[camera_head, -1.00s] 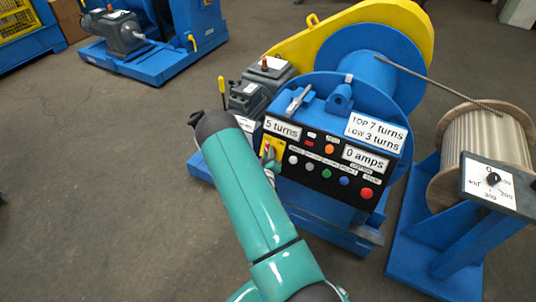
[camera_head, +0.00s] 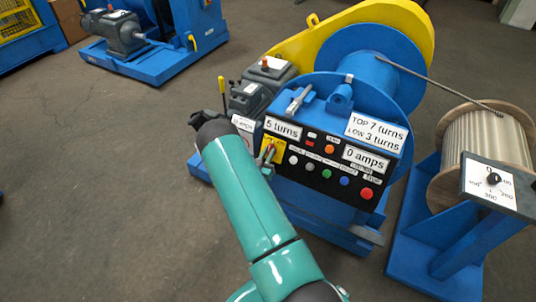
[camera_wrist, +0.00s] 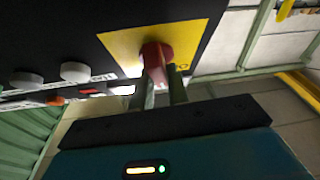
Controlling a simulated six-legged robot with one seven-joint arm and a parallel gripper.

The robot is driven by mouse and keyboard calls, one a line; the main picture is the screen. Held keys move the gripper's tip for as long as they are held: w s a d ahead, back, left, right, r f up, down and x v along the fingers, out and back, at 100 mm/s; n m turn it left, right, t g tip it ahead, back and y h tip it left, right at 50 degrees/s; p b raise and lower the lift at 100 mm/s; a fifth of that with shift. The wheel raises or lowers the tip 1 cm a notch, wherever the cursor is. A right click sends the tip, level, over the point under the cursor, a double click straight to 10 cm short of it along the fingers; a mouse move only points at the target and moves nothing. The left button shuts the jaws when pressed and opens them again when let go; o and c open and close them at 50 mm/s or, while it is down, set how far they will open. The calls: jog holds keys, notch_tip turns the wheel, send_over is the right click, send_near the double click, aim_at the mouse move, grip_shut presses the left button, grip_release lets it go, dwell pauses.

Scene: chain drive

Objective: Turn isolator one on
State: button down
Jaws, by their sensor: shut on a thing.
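The isolator is a red knob (camera_wrist: 156,55) on a yellow plate (camera_wrist: 125,45) in the wrist view. The plate (camera_head: 274,146) also shows at the left end of the black control panel in the head view. My gripper (camera_wrist: 158,75) is shut on the red knob, one finger on each side, from below in the wrist view. In the head view my gripper (camera_head: 268,153) is small, in front of the yellow plate and partly hidden by my teal arm. The plate's lettering is mostly hidden or unreadable, so I cannot tell the knob's on or off position.
The black panel (camera_head: 318,180) carries several coloured buttons, including a red one (camera_head: 366,194), and signs such as "5 turns" (camera_head: 283,129) and "0 amps" (camera_head: 366,159). A cable reel (camera_head: 485,140) stands at right.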

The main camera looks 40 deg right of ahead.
jog(key=m+g, duration=0.2)
jog(key=m, duration=0.2)
jog(key=m+g+h, duration=0.1)
jog(key=m+g, duration=0.2)
jog(key=m, duration=0.1)
jog(key=shift+a, duration=0.1)
jog(key=m+g, duration=0.2)
jog(key=m, duration=0.1)
jog(key=m+g+y, duration=0.1)
jog(key=m+g, duration=0.1)
jog(key=m, duration=0.2)
jog(key=shift+w, duration=0.1)
jog(key=shift+g, duration=0.3)
jog(key=c, duration=1.4)
grip_release()
jog(key=shift+o, duration=0.2)
jog(key=shift+a, duration=0.1)
jog(key=w+a, duration=0.1)
jog(key=a, duration=1.2)
jog(key=shift+a, duration=0.25)
jog(key=shift+w, duration=0.1)
jog(key=shift+r, duration=0.1)
